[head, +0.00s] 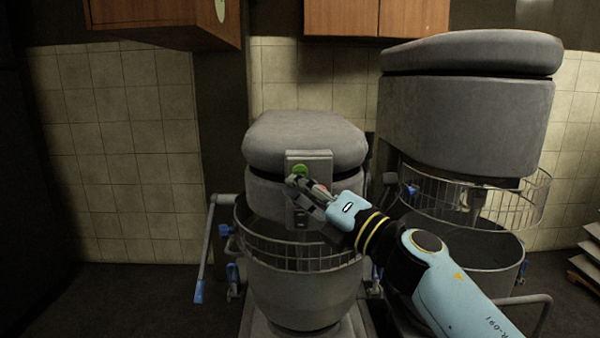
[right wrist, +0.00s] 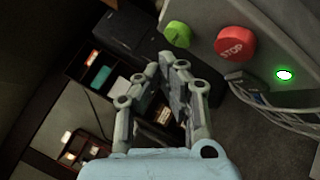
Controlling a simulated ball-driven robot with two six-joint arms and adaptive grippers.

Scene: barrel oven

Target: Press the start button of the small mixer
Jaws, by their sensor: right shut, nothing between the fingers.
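The small mixer (head: 305,140) stands in the middle of the head view, with a grey control box (head: 318,158) on its front. The green start button (head: 299,169) sits on that box; it also shows in the right wrist view (right wrist: 177,34), beside the red STOP button (right wrist: 234,43). A small green lamp (right wrist: 284,74) is lit beyond STOP. My right gripper (head: 294,181) is shut and empty, its tips right by the green button. In the right wrist view, the fingertips (right wrist: 168,62) appear just below the button; I cannot tell whether they touch. My left gripper is not in view.
A larger mixer (head: 465,125) with a wire guard (head: 520,205) stands close on the right. The small mixer's bowl guard (head: 290,250) lies below my right gripper. A lever with a blue grip (head: 198,291) sticks out at left. Wooden cabinets (head: 340,18) hang above.

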